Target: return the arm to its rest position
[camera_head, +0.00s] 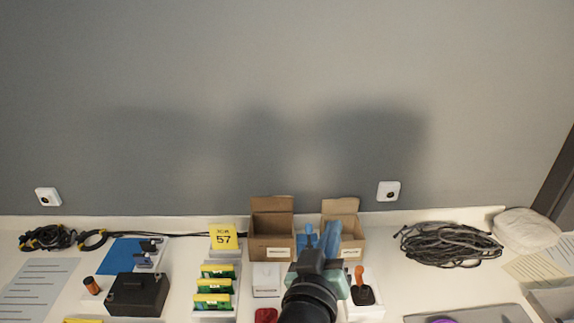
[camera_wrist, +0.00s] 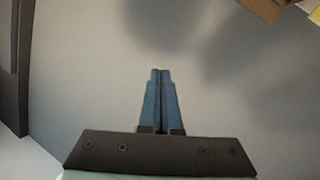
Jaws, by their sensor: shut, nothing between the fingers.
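My gripper (camera_head: 320,238) is raised in front of the two open cartons at the back of the bench in the head view. Its dark wrist and blue fingers cover part of the right carton (camera_head: 343,208). In the wrist view my gripper (camera_wrist: 160,73) has its two blue fingers pressed together with nothing between them. They point at the plain grey wall (camera_wrist: 90,70). Most of my arm is out of view below the head picture.
The left carton (camera_head: 271,240) stands beside my gripper. A joystick (camera_head: 363,292) with an orange top is close on the right, and a black cable coil (camera_head: 450,244) lies farther right. Green-yellow packs (camera_head: 213,286) and a black box (camera_head: 137,294) are left. Space above the bench is clear.

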